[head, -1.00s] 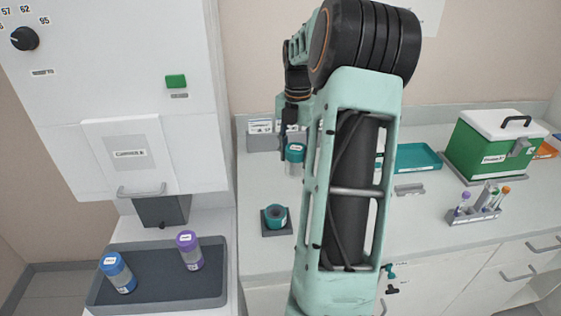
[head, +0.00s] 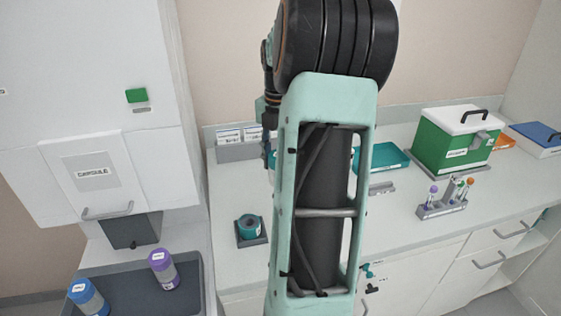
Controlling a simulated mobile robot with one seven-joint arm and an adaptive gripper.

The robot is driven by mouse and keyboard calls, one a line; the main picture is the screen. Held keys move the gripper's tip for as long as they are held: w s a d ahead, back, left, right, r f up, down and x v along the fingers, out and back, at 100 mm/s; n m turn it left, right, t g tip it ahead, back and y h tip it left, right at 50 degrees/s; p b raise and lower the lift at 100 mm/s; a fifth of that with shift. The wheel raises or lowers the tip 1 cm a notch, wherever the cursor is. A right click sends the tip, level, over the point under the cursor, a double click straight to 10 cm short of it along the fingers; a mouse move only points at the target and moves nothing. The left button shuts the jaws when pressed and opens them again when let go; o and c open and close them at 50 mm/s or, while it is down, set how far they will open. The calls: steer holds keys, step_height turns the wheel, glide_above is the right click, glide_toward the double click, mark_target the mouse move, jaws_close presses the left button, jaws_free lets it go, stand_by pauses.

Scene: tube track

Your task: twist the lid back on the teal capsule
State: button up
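A teal piece with a dark open top (head: 249,226) sits on a small dark square base (head: 251,241) on the counter, left of my arm. I cannot tell whether it is the open capsule body or the lid. My gripper (head: 267,152) is mostly hidden behind my forearm, with only a dark part showing near that sliver. Whether its fingers are open or shut on something is not visible.
A dark tray (head: 130,301) at lower left holds a blue-lidded (head: 86,297) and a purple-lidded capsule (head: 162,268). A teal tray (head: 385,157), a tube rack (head: 441,208) and a green box (head: 450,143) stand to the right.

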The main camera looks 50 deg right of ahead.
steer(key=a+m, duration=0.1)
steer(key=m, duration=0.2)
steer(key=a+r+m+p, duration=0.1)
steer(key=m, duration=0.1)
steer(key=shift+w+a+m, duration=0.3)
steer(key=shift+a, duration=0.05)
steer(key=a+p, duration=0.1)
steer(key=a, duration=0.7)
steer(key=shift+a+n, duration=0.25)
steer(key=shift+n, duration=0.15)
stand_by(1.9)
steer(key=shift+p, duration=0.3)
